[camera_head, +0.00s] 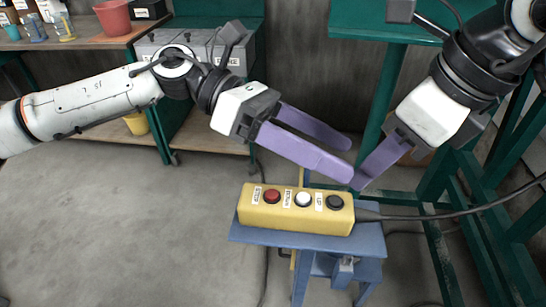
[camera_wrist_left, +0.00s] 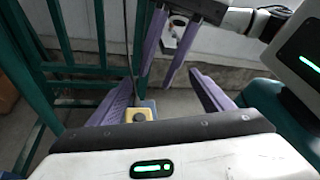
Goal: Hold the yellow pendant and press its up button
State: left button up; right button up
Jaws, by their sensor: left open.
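The yellow pendant (camera_head: 296,222) lies on a blue stool (camera_head: 250,236), with a red button (camera_head: 271,196), a white button (camera_head: 303,199) and a black button (camera_head: 335,202) on top. Its labels are too small to read surely. My left gripper (camera_head: 350,160) is open and empty, above and behind the pendant's right part. In the left wrist view, the pendant's end with a dark button (camera_wrist_left: 139,115) shows beyond my left fingers. My right gripper (camera_head: 362,180) is above and behind the pendant's right end, its fingers apart and empty in the wrist view (camera_wrist_left: 158,78). Neither gripper touches the pendant.
A black cable (camera_head: 450,215) runs right from the pendant. Green frames (camera_head: 440,190) stand at the right. A workbench (camera_head: 90,42) with a red pot (camera_head: 113,17) and bottles stands at the back left. The two grippers' fingertips are close together. The floor at front left is clear.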

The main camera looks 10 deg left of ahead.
pick_arm(q)
jog(key=s+a+f+m+g+y, duration=0.1)
jog(key=s+f+m+g+y, duration=0.15)
jog(key=s+y, duration=0.25)
jog(key=t+y, duration=0.5)
jog(key=y, duration=0.4)
send_over(273, 193)
notch_tip(273, 193, down, 2)
jog(key=shift+s+f+n+g, duration=0.1)
jog(key=shift+f+n+g, duration=0.15)
jog(key=shift+n, duration=0.2)
notch_tip(273, 193, down, 10)
jog(key=shift+r, duration=0.1)
jog(key=c, duration=1.2)
jog(key=shift+c, duration=1.1)
pick_arm(e)
jog(key=shift+c, duration=0.7)
grip_shut()
